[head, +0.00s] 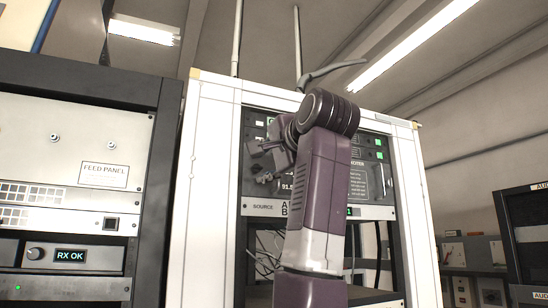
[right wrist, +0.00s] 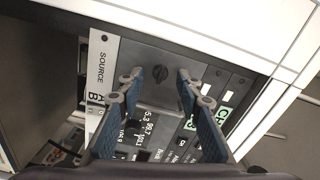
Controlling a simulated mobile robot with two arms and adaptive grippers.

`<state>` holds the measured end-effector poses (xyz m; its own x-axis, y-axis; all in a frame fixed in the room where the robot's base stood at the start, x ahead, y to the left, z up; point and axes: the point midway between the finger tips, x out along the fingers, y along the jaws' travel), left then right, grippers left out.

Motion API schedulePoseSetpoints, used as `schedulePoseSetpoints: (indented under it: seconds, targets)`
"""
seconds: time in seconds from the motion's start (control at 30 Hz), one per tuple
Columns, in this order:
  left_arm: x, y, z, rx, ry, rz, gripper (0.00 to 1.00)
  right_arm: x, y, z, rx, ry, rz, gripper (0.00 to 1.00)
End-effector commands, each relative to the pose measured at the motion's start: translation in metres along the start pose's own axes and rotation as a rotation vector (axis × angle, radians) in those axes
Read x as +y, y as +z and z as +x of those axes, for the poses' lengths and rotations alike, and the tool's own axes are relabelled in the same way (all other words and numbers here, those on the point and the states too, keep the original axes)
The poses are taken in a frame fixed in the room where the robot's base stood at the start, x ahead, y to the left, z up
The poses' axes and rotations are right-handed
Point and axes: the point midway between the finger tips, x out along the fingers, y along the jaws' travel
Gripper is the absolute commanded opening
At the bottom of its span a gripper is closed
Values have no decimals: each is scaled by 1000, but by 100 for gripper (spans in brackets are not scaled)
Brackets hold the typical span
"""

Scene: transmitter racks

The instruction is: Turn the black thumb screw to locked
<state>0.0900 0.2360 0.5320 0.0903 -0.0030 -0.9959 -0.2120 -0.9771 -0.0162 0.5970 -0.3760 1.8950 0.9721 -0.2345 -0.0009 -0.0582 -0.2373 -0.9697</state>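In the head view my right gripper (head: 259,165) is in front of the white rack's left side, and I cannot make out the thumb screw there. My left gripper is not in view.
A white strip marked SOURCE (head: 262,207) runs below the gripper on the white rack (head: 207,190). Lit green indicators and a display sit beside the panel. A dark rack (head: 152,92) with a feed panel (head: 90,150) stands at left. Cables hang in the opening below.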

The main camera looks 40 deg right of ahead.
Motion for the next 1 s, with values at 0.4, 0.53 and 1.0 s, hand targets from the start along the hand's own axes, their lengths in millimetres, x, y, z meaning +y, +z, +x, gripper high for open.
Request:
schedulePoseSetpoints:
  seconds: [0.4,0.53,1.0]
  targets:
    - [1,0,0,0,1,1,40,-1,-1,-86,1,-5,2,33]
    - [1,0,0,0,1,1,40,0,-1,-100,1,-3,2,33]
    - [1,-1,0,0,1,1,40,0,-1,-107,1,-1,2,33]
